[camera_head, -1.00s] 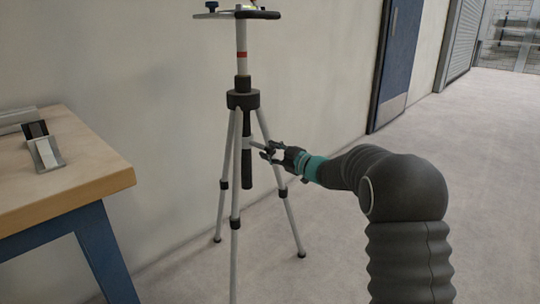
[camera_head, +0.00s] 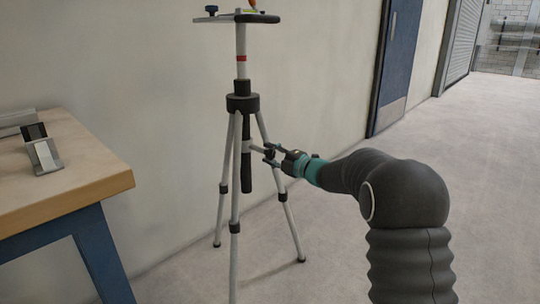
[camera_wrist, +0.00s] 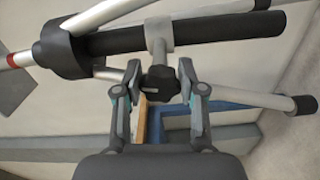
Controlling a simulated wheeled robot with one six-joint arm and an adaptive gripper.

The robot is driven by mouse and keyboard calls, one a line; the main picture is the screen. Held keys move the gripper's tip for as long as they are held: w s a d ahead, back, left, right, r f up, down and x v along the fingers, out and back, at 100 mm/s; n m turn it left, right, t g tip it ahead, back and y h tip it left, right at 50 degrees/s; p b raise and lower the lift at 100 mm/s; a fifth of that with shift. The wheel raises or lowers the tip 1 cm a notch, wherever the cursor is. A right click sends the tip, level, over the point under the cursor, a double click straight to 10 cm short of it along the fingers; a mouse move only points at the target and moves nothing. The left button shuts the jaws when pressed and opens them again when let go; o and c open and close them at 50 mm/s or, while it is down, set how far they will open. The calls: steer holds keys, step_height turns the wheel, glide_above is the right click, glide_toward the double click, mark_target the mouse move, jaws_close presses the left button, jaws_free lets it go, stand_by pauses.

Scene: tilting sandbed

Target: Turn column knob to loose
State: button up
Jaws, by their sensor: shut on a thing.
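The tripod's column knob (camera_wrist: 160,82) is a dark lobed knob on a short light stem, seen in the wrist view. The stem joins a light collar (camera_wrist: 158,32) around the dark lower column (camera_wrist: 225,36). My gripper (camera_wrist: 160,86) has a finger on each side of the knob and is shut on it. In the head view my gripper (camera_head: 272,154) reaches the tripod (camera_head: 241,102) from the right, at the column below the dark hub. The knob is too small there to make out its turn position.
A wooden-topped bench (camera_head: 75,175) with blue legs stands at the left, with a small metal holder (camera_head: 44,155) on it. A plate (camera_head: 236,18) tops the tripod. The tripod's legs spread around the column. The floor at right is clear.

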steer(key=shift+d+n, duration=0.15)
steer(key=shift+n, duration=1.25)
steer(key=o, duration=1.1)
steer(key=shift+w+d, duration=0.1)
steer(key=shift+d, duration=0.05)
steer(key=shift+o, duration=0.2)
steer(key=shift+a, duration=0.25)
steer(key=shift+d, duration=0.1)
steer(key=v, duration=1.2)
